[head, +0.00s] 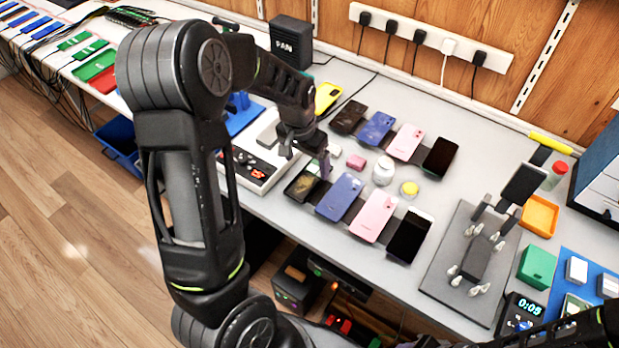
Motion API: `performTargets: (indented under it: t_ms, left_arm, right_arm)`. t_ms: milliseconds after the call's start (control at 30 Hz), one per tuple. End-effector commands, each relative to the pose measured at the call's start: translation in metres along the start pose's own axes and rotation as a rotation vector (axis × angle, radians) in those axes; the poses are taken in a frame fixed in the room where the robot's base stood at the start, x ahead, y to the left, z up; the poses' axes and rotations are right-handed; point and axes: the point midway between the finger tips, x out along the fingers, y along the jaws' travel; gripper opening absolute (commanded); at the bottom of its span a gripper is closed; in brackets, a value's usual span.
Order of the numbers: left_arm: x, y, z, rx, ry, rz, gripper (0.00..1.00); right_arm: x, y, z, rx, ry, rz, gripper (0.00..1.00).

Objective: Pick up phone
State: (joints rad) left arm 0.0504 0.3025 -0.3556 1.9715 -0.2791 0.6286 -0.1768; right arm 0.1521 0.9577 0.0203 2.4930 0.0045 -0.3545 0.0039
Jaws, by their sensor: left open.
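Several phones stand in two rows on the white bench. The front row has a dark phone (299,186), a blue-violet phone (339,197), a pink phone (374,215) and a black phone (409,237). The back row has a dark phone (348,117), a blue phone (377,128), a pink phone (405,142) and a black phone (440,157). My left gripper (324,165) is open and points down by the front row's left end, over or beside the dark phone; the exact gap is unclear. My right gripper is out of view.
A white jar (383,171), a yellow-lidded pot (409,189) and a pink block (356,162) sit between the rows. A grey fixture plate (447,280) with clamps stands right. An orange tray (539,215), green box (537,266) and timer (521,312) lie beyond it.

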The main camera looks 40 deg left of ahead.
Motion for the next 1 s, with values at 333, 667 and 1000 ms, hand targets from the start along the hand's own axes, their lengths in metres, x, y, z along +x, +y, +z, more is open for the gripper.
performTargets:
  t_ms: [333, 667, 1000]
  left_arm:
    - [0.009, 0.000, 0.000, -0.001, 0.001, 0.000, 0.89]
    - [0.039, -0.001, 0.001, -0.001, -0.005, 0.000, 0.89]
    - [0.061, -0.001, 0.000, -0.001, 0.001, -0.001, 0.89]
  right_arm:
    - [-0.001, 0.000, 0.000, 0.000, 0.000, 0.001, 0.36]
    - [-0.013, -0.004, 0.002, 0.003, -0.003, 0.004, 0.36]
    - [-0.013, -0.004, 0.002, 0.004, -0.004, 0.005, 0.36]
